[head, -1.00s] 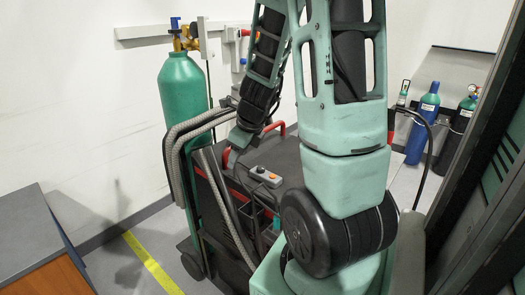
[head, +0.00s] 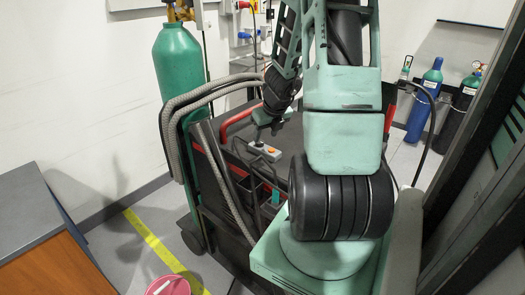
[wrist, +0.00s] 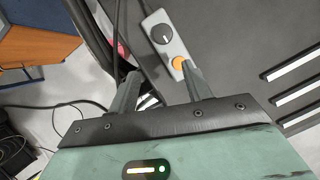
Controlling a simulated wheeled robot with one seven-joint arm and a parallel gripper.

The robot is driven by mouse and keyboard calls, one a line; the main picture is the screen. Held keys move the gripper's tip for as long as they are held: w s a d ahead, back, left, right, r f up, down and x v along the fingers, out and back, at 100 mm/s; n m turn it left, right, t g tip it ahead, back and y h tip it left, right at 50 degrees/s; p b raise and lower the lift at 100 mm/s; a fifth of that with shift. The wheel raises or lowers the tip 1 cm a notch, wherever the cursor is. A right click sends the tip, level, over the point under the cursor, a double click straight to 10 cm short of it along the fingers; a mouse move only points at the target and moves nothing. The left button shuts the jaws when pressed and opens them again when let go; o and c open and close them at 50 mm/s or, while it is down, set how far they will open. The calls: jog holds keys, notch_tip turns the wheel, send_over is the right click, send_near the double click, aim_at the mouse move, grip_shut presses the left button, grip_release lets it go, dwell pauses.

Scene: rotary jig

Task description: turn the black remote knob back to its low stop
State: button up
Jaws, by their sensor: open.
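The grey remote box (head: 264,151) lies on the dark top of the cart. In the wrist view the remote box (wrist: 173,48) carries a black round knob (wrist: 164,34) with a white pointer line, and an orange button (wrist: 180,62). My gripper (wrist: 160,71) is open, its two fingers apart with nothing between them. The right fingertip shows beside the orange button; I cannot tell whether it touches. The knob is beyond the fingertips, outside the jaws.
A green gas cylinder (head: 181,75) and grey hoses (head: 210,90) stand left of the cart (head: 285,132). A grey-topped cabinet (head: 30,215) is at the left, and a pink bucket (head: 168,287) is on the floor. A black cable runs from the remote.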

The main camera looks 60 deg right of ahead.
aim_at(260, 150)
jog(key=b+x, duration=0.1)
jog(key=x, duration=0.4)
jog(key=shift+d+f+b, duration=0.25)
jog(key=shift+f+b, duration=0.05)
jog(key=shift+w+a+f, duration=0.1)
jog(key=shift+w+f, duration=0.1)
jog(key=shift+w, duration=0.05)
jog(key=shift+s+a+r, duration=0.1)
jog(key=shift+a, duration=0.1)
jog(key=c, duration=1.1)
